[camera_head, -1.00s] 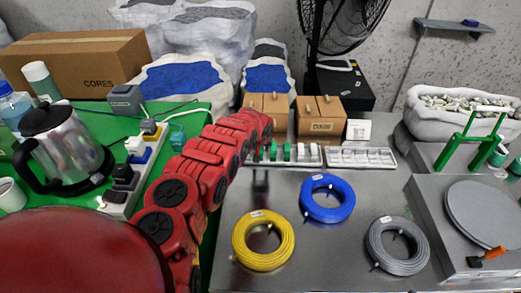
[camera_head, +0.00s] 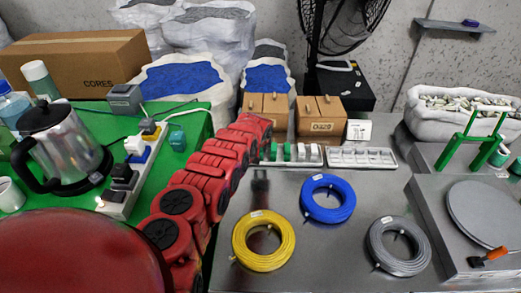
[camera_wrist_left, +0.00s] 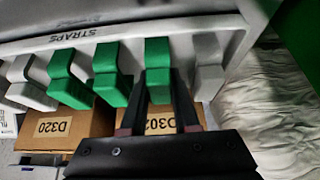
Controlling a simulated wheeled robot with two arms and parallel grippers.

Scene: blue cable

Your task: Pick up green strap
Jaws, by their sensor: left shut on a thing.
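In the left wrist view, a row of upright straps stands in a white tray (camera_wrist_left: 225,28) labelled STRAPS. Several are green, with white and grey ones at the ends. My left gripper (camera_wrist_left: 159,84) is shut on the rightmost green strap (camera_wrist_left: 157,52), with a finger on each side of it. Two other green straps (camera_wrist_left: 108,70) stand to its left, apart from the fingers. In the head view, the tray (camera_head: 316,163) and its green straps (camera_head: 287,152) are at the far edge of the steel table. My red left arm mostly hides the left gripper there.
Brown boxes (camera_head: 321,117) stand behind the trays. Yellow (camera_head: 240,252), blue (camera_head: 345,205) and grey (camera_head: 415,264) cable coils lie nearer. A kettle (camera_head: 68,150) and power strip stand on the green surface at left.

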